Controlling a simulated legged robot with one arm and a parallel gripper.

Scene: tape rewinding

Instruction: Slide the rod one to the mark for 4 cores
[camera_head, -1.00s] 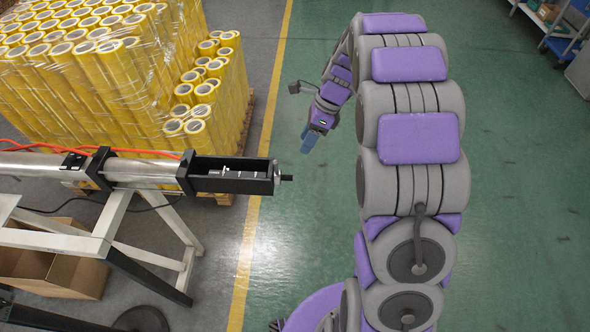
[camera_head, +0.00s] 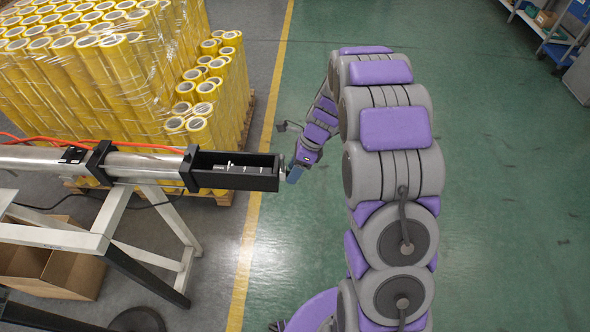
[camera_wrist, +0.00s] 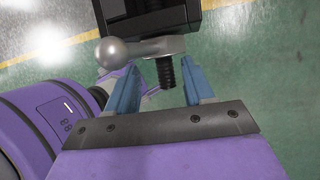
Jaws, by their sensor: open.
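A long metal tube (camera_head: 140,166) ends in an open black housing (camera_head: 235,182), with small light marks or fittings inside it. At the housing's right end, a black threaded rod (camera_wrist: 166,72) sticks out. A grey ball-ended lever (camera_wrist: 115,52) sits beside the threaded rod in the wrist view. My gripper (camera_head: 292,174) is at the housing's right end. In the wrist view, the blue fingers of my gripper (camera_wrist: 160,75) are open on either side of the threaded rod. Gaps show between the rod and both fingers. The rod's part inside the tube is hidden.
A wrapped stack of yellow tape rolls (camera_head: 110,75) stands on a pallet behind the tube. A white frame (camera_head: 100,240) carries the tube, and an open cardboard box (camera_head: 55,265) lies below. Green floor (camera_head: 500,200) to the right is clear.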

